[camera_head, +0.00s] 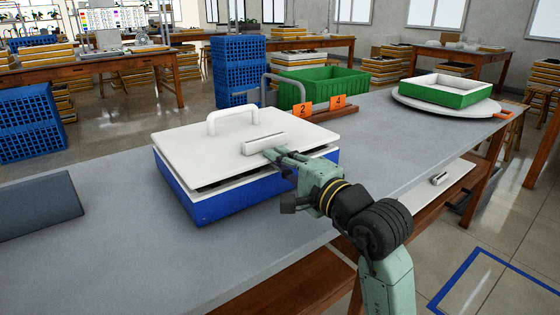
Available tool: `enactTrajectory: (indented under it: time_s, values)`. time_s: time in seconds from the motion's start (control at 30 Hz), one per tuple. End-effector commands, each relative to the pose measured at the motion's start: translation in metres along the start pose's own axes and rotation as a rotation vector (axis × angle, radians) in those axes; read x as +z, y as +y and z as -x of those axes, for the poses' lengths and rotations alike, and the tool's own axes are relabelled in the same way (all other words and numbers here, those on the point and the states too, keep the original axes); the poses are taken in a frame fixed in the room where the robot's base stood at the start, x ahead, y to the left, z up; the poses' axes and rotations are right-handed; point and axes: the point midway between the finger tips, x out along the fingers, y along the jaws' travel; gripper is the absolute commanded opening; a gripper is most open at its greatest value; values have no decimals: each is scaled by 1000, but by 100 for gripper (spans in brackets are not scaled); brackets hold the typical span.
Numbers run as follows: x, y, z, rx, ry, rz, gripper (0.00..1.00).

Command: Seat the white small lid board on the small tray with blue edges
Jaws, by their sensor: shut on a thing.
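The white lid board (190,148) lies over the small tray with blue edges (215,203) on the grey table. The board has a raised white handle (232,117) at its far side and a white bar grip (265,143) near its right side. A dark gap shows between board and tray along the front and right, so the board looks slightly raised or tilted there. My gripper (270,153) is at the bar grip and is shut on the lid board there. The fingertips are small in view, and the tray's inside is hidden under the board.
The grey table (110,250) has free room in front of the tray. A dark flat panel (38,207) lies at the left. Orange number tags (320,106) and a green crate (325,88) stand behind. A green-edged tray (446,92) sits on a round white plate (405,100) at the far right.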

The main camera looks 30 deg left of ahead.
Motion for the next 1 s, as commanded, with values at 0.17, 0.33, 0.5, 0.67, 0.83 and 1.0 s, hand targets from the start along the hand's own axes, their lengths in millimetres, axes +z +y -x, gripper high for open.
enactTrajectory:
  time_s: [0.17, 0.33, 0.5, 0.67, 0.83, 1.0]
  values:
    - [0, 4, 0, -2, 0, 0, 0]
    - [0, 4, 0, -2, 0, 0, 0]
    - [0, 4, 0, -2, 0, 0, 0]
    - [0, 4, 0, -2, 0, 1, 0]
    - [0, 4, 0, -2, 0, 1, 0]
    - [0, 8, 0, -2, 0, 1, 0]
